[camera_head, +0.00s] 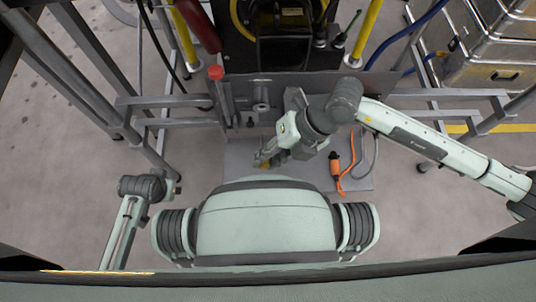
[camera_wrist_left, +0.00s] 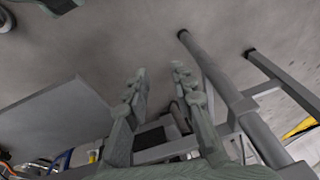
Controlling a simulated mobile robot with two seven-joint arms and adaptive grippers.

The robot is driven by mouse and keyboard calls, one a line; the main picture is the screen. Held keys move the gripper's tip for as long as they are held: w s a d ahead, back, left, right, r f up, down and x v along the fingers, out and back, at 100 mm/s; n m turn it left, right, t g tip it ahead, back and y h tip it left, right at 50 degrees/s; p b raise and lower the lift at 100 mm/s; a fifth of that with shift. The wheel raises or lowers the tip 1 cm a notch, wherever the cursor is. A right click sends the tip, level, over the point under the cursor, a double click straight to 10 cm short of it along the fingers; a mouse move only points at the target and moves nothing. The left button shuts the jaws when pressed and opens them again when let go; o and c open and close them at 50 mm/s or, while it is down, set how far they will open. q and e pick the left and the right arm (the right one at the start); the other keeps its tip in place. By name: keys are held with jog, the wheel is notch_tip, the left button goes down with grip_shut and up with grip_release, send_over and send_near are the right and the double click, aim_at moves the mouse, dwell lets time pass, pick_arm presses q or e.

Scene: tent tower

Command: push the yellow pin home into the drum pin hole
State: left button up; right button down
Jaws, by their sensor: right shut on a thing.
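My right gripper (camera_head: 268,158) reaches in from the right over the grey plate in front of the machine. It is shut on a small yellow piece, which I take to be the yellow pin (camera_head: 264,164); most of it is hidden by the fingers. The drum (camera_head: 280,14), dark with a yellow ring, is at the top of the head view. I cannot make out the pin hole. My left gripper (camera_wrist_left: 160,72) is open and empty in the left wrist view, its two fingers apart above the floor. In the head view the left arm is low at left.
An orange handle (camera_head: 336,168) with a cable lies on the plate (camera_head: 300,174) right of my right gripper. Grey frame bars (camera_head: 445,95) flank the plate. Metal cases (camera_head: 490,50) stand at upper right. Open floor lies at left.

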aim_at(263, 138)
jog(key=shift+r, duration=0.1)
jog(key=shift+w, duration=0.3)
jog(key=w, duration=0.3)
jog(key=shift+w, duration=0.15)
pick_arm(q)
jog(key=shift+r+b, duration=0.35)
jog(key=shift+r, duration=0.35)
pick_arm(e)
jog(key=shift+w, duration=1)
pick_arm(q)
jog(key=shift+w+r, duration=0.15)
jog(key=shift+r, duration=0.05)
jog(key=shift+w+r+p, duration=0.1)
jog(key=shift+r+p, duration=0.1)
jog(key=shift+p, duration=0.1)
jog(key=shift+a, duration=0.1)
jog(key=shift+r, duration=0.1)
